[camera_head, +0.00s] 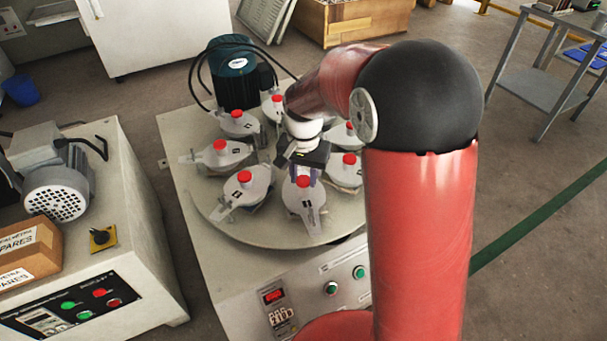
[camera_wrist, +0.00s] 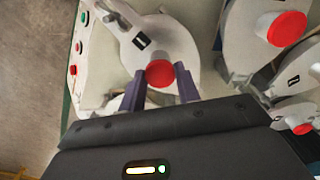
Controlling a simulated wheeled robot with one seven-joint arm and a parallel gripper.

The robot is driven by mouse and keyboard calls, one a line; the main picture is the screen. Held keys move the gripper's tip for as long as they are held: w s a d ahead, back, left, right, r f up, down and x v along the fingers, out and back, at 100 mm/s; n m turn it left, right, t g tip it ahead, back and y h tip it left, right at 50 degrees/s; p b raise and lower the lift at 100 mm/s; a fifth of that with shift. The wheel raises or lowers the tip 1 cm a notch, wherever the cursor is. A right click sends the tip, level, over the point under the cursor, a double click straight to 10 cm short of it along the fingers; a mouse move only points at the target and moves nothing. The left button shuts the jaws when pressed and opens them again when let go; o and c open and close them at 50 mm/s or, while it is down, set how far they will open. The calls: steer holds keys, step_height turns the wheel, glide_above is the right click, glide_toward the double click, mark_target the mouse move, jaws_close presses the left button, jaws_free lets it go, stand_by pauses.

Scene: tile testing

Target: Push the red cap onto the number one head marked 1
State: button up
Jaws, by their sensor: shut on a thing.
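A ring of several pale testing heads, each with a red cap, sits on a round turntable (camera_head: 262,236). My gripper (camera_head: 305,174) reaches down over the front head (camera_head: 305,206), which has a red cap (camera_head: 303,182) and a small black label. In the wrist view, the purple fingers of my gripper (camera_wrist: 159,80) are at either side of that red cap (camera_wrist: 160,72), shut on it. The label's digit is too small to read surely. The cap's underside is hidden.
Neighbouring heads stand close by, at front left (camera_head: 247,190) and right (camera_head: 346,173). A dark green motor (camera_head: 232,72) with black cables stands behind the turntable. A control panel (camera_head: 318,288) is on the machine's front. A second machine with a cardboard box (camera_head: 28,250) stands left.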

steer(key=shift+f, duration=0.3)
stand_by(0.5)
steer(key=o, duration=1.5)
steer(key=shift+r+p, duration=2.8)
steer(key=shift+r, duration=0.75)
steer(key=shift+c, duration=0.3)
jaws_close()
